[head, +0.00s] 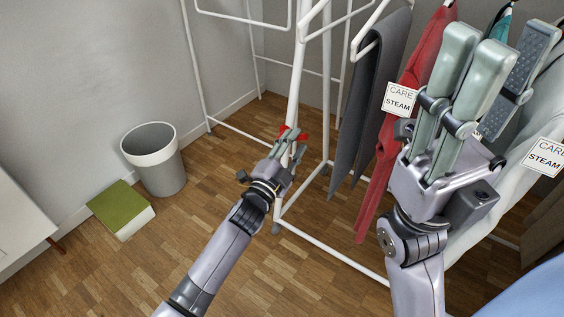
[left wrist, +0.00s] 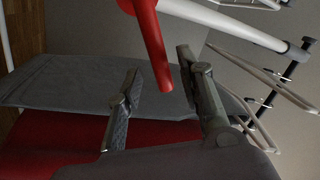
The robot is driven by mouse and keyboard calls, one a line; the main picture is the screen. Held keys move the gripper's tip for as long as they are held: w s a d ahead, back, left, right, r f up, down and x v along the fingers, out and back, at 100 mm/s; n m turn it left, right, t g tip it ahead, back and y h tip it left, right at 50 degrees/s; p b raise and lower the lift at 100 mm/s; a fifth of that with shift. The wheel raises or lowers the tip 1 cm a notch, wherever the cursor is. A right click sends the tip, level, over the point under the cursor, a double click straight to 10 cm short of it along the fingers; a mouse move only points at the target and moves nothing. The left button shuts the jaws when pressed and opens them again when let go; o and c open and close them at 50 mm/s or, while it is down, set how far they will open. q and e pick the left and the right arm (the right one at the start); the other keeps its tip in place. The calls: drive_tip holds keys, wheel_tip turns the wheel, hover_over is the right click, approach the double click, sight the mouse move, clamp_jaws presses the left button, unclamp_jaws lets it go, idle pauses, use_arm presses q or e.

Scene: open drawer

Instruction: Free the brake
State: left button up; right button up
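The red brake lever (head: 291,133) is on the white upright post (head: 296,85) of a clothes rack. In the left wrist view, the lever (left wrist: 155,45) hangs down from a red collar on the white post. My left gripper (head: 289,147) is at the lever in the head view. In the left wrist view, its fingers (left wrist: 163,95) are apart, with the lever's end between them and gaps visible on both sides. My right gripper (head: 500,62) is raised at the upper right in front of the clothes, its fingers apart and empty.
Grey trousers (head: 367,100) and a red garment (head: 385,165) hang right of the post. Tags reading CARE STEAM (head: 399,99) hang there too. The rack's white base bar (head: 335,255) runs low.

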use_arm(q)
drive_tip(key=v, duration=0.9)
drive_tip(key=shift+s, duration=0.15)
drive_tip(key=shift+a+r, duration=0.1)
